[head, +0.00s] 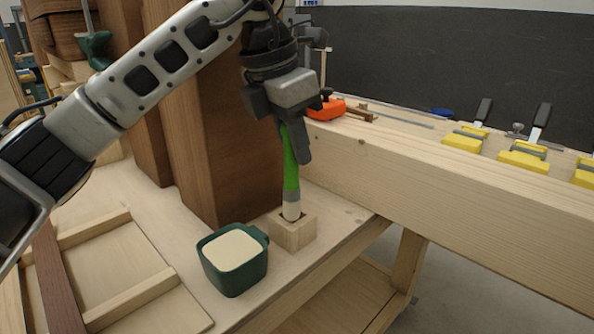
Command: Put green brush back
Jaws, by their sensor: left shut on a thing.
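The green brush (291,175) stands nearly upright in the head view, its bristle end down at the opening of a small wooden block holder (294,232). How deep the bristles sit in the holder cannot be told. My left gripper (292,135) is shut on the upper part of the brush's green handle, above the holder. The fingers hide the top of the handle. My right gripper is not in view.
A dark green cup (233,272) of cream-coloured stuff stands just left of the holder. Tall brown wooden forms (215,130) rise behind. A long wooden beam (440,190) runs to the right. Wooden strips (130,298) lie at front left.

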